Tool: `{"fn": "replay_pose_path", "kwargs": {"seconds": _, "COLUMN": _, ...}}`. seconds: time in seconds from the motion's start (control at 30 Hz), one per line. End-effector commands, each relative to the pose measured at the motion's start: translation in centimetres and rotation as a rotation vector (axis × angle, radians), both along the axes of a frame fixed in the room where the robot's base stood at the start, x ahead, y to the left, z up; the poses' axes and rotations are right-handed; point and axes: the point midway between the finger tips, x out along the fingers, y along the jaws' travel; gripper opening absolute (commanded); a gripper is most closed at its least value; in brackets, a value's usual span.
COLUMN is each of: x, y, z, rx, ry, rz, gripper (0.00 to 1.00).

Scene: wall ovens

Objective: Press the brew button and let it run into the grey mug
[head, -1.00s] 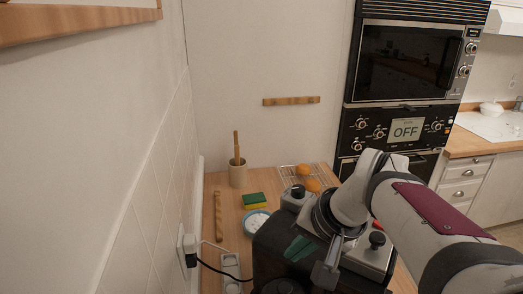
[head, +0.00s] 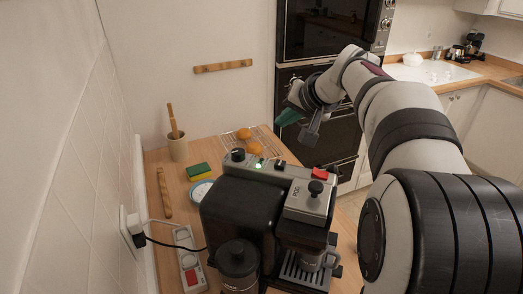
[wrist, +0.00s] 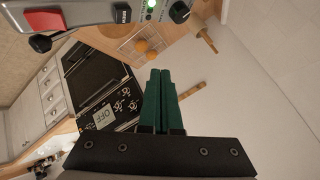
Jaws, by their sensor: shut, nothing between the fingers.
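The black and silver coffee machine (head: 238,208) stands on the wooden counter. Its top panel has a red button (head: 319,173), black controls and a lit green light (head: 258,166). The panel also shows upside down at the top of the wrist view, with the red button (wrist: 45,20) and the green light (wrist: 151,4). A grey mug (head: 311,260) appears to stand on the drip tray, partly hidden under the machine's head; its inside is not visible. My gripper (head: 286,117), with green fingers, is shut and empty, raised beyond the machine and apart from it. The shut fingers (wrist: 159,75) show in the wrist view.
A sponge (head: 199,171), a bowl (head: 201,190), a utensil pot (head: 178,148) and oranges on a rack (head: 254,147) lie behind the machine. A power strip (head: 188,262) with a cable is at left. Wall ovens (head: 315,110) stand behind my gripper.

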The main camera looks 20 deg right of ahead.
Motion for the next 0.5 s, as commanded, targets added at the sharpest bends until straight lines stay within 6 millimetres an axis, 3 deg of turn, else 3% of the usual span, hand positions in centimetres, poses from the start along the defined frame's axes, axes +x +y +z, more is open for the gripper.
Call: {"fn": "replay_pose_path", "kwargs": {"seconds": 0.5, "x": 0.0, "y": 0.1, "z": -6.8, "rx": 0.002, "ry": 0.003, "rz": 0.001, "gripper": 0.00}}
